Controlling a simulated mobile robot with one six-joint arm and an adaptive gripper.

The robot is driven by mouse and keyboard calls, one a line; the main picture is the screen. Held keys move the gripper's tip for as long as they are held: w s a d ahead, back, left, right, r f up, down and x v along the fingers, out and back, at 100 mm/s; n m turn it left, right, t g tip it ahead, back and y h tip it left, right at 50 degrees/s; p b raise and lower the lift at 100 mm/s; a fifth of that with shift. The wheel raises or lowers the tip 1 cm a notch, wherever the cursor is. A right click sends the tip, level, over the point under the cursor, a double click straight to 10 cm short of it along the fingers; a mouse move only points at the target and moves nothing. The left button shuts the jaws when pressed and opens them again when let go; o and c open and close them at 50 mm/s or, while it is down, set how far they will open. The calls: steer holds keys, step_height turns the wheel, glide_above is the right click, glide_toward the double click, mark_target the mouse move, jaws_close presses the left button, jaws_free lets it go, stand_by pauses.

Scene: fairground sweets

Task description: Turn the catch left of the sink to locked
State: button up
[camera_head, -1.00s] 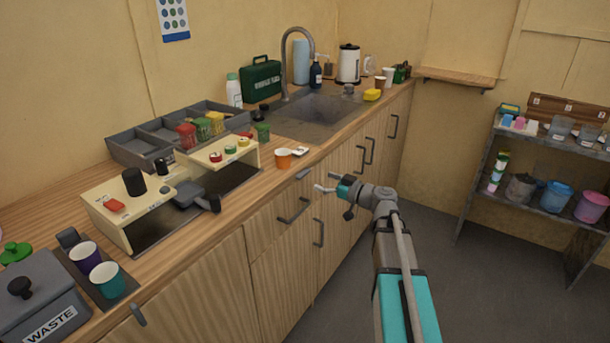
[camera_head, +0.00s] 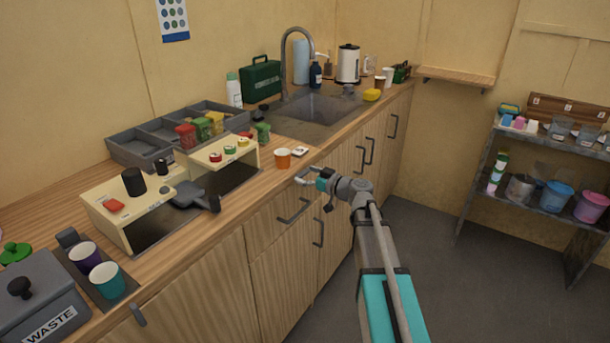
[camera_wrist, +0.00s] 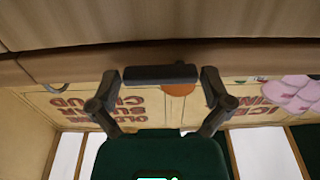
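A small grey catch sits on the cabinet front just under the counter edge, in front of the orange cup. In the head view my gripper (camera_head: 302,176) is at it and largely covers it, so its turn position cannot be read. In the wrist view a dark bar (camera_wrist: 160,74), which looks like the catch's lever, lies across between my two spread fingers. Whether the fingers touch it cannot be told. The sink (camera_head: 322,106) is set in the counter behind and to the right.
Bar handles (camera_head: 293,212) stick out from the cabinet fronts below. The floor (camera_head: 440,260) to the right is clear, up to a grey shelf rack (camera_head: 540,195).

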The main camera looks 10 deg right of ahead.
steer(key=c, duration=0.7)
steer(key=shift+o, duration=0.2)
steer(key=shift+m, duration=0.3)
steer(key=m, duration=0.4)
steer(key=shift+f+b, duration=0.4)
steer(key=m, duration=0.4)
steer(key=shift+s+a+f+m+b, duration=0.15)
steer(key=shift+s+f+m+b, duration=0.05)
steer(key=shift+f+m+b, duration=0.1)
steer(key=shift+s+a+f+m, duration=0.1)
steer(key=shift+s+a+m, duration=0.05)
steer(key=shift+m, duration=1.35)
steer(key=shift+s+a+f+m, duration=0.1)
steer(key=shift+m, duration=1.4)
steer(key=shift+s+a+f+m, duration=0.1)
steer(key=shift+s+a+m, duration=0.05)
steer(key=shift+m, duration=1.35)
steer(key=o, duration=0.8)
